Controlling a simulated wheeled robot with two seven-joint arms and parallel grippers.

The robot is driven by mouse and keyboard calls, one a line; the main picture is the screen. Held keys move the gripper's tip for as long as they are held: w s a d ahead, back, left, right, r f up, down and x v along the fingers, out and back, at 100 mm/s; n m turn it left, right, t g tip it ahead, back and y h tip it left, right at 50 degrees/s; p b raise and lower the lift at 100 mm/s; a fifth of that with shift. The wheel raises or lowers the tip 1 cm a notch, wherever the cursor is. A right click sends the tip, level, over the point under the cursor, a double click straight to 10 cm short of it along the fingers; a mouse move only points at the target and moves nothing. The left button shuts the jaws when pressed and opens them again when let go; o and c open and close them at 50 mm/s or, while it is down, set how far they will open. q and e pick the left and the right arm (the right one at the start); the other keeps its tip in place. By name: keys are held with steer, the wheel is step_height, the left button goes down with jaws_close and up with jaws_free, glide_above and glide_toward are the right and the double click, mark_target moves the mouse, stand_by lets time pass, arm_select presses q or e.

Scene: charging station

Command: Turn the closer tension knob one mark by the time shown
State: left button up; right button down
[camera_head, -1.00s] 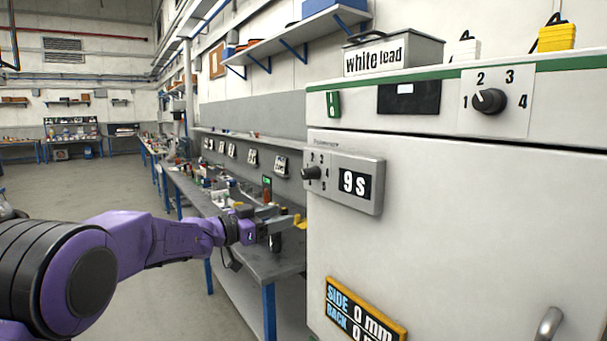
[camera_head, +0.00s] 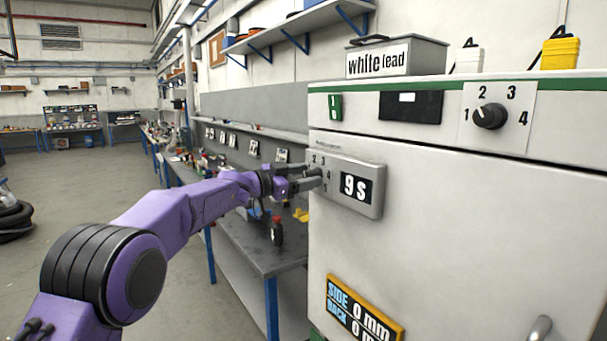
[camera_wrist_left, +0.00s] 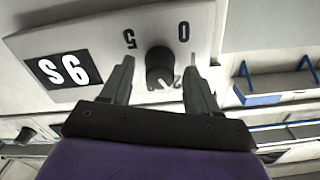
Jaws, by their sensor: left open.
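A light-grey box (camera_head: 368,204) on the left of the white cabinet front shows "9 s" on a dark display (camera_head: 355,188). My left gripper (camera_head: 318,178) reaches the box's knob side and hides most of the knob in the head view. In the left wrist view its open fingers (camera_wrist_left: 158,70) stand on either side of the knob, and I cannot tell whether they touch it. My right gripper is not in view.
A second black knob (camera_head: 489,116), marked 1 to 4, sits at the cabinet's upper right. A yellow-edged sign (camera_head: 362,312) and a metal handle (camera_head: 539,330) are lower down. A workbench (camera_head: 262,255) with clutter stands behind my left arm.

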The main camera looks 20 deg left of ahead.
arm_select(q)
steer(key=shift+c, duration=0.2)
steer(key=c, duration=1)
steer(key=shift+m, duration=0.4)
steer(key=m+b, duration=0.1)
steer(key=m, duration=0.3)
steer(key=shift+f+m+b, duration=0.1)
steer(key=shift+m+b, duration=0.25)
steer(key=shift+m, duration=0.05)
steer(key=shift+s+m+b, duration=0.1)
steer(key=shift+m+b, duration=1.05)
steer(key=shift+m, duration=1.35)
steer(key=o, duration=1)
